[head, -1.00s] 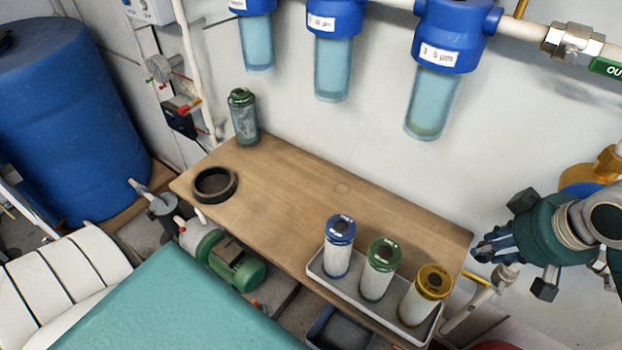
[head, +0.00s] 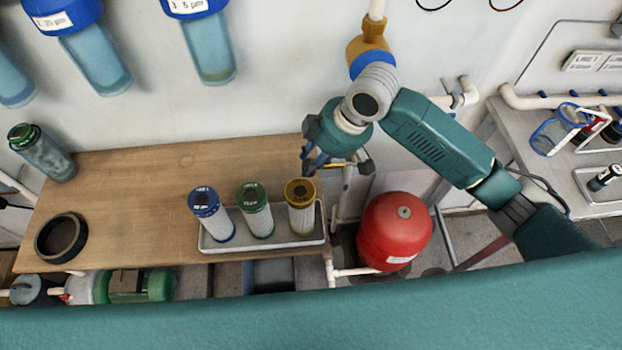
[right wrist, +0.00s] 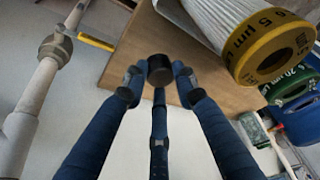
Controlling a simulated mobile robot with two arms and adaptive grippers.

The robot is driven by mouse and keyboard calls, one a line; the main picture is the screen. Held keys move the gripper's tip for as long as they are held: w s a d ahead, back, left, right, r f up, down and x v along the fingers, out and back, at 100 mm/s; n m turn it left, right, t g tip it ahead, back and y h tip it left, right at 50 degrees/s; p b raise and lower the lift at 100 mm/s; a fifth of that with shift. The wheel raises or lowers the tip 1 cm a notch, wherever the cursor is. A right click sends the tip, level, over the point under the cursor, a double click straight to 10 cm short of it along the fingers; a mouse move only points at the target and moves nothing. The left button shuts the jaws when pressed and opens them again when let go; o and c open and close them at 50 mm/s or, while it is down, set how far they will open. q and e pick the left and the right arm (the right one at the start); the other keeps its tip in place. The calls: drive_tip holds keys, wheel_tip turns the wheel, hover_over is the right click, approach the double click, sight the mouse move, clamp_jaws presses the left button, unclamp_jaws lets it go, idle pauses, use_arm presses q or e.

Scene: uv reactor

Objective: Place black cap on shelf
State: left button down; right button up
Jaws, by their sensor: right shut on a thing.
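A small black cap (right wrist: 159,70) is between the fingertips of my right gripper (right wrist: 155,82) in the right wrist view. The gripper is shut on it. In the head view my right gripper (head: 312,162) is at the right end of the wooden shelf (head: 140,190), beside its back right corner; the cap cannot be made out there. The shelf's wooden top also shows behind the cap in the right wrist view (right wrist: 145,45). I cannot tell how high the cap is above the shelf. My left gripper is not in view.
A tray (head: 215,247) on the shelf's front right holds blue-, green- and yellow-topped filter cartridges. A black ring (head: 61,238) and a green-topped canister (head: 42,152) are at the left. A red tank (head: 395,232) stands right of the shelf. The shelf's middle is clear.

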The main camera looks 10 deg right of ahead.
wheel_tip(320, 180, down, 10)
drive_tip(key=shift+r+p, duration=0.1)
drive_tip(key=shift+p, duration=0.4)
drive_tip(key=o, duration=0.4)
drive_tip(key=shift+o, duration=0.5)
drive_tip(key=shift+r, duration=0.2)
drive_tip(key=b+v, duration=0.1)
drive_tip(key=v, duration=1)
drive_tip(key=shift+s+d+r, duration=0.15)
drive_tip(key=shift+d+r, duration=0.05)
drive_tip(key=shift+r, duration=0.05)
